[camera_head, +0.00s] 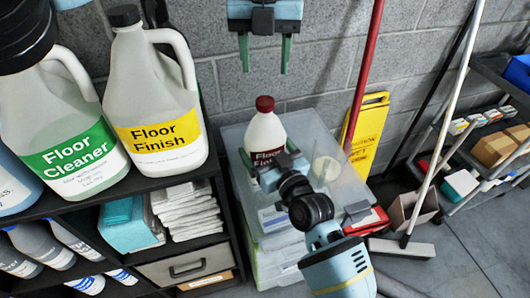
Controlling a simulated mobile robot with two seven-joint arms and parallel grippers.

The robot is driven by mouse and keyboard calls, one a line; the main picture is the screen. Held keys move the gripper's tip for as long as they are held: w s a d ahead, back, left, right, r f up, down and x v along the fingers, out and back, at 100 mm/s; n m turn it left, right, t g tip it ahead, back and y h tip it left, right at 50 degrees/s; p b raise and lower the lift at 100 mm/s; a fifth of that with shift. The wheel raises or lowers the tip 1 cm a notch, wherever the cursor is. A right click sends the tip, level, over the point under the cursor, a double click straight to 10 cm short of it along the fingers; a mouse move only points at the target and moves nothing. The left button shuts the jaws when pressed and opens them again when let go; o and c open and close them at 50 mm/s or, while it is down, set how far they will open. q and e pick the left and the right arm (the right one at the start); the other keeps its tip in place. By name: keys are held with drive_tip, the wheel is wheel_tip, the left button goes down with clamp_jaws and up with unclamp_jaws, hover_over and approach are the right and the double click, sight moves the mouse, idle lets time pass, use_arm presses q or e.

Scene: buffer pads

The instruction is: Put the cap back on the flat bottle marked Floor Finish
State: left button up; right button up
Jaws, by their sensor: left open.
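The white bottle (265,132) with a dark red label reading "Floor Fi..." stands upright on a clear plastic bin. A dark red cap (265,103) sits on its neck; I cannot tell whether it is screwed down. My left gripper (265,66) is open and empty at the top, its green fingers apart, behind and above the cap. My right gripper (270,168) comes from the lower right, with its fingers at both sides of the bottle's body; it hides part of the label and the base.
A large Floor Finish jug (155,95) with a black cap and a Floor Cleaner jug (62,130) stand on the dark shelf at left. The clear bin (232,135) stands before the wall. A red pole (365,75), yellow sign (368,130) and broom (402,246) are right.

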sight(265, 100)
use_arm(q)
drive_tip(key=shift+f, duration=4.05)
drive_tip(key=c, duration=1)
drive_tip(key=m, duration=0.7)
drive_tip(key=shift+m, duration=0.4)
drive_tip(key=m, duration=0.6)
drive_tip(key=shift+m, duration=0.4)
drive_tip(key=o, duration=1.2)
drive_tip(key=shift+c, duration=0.2)
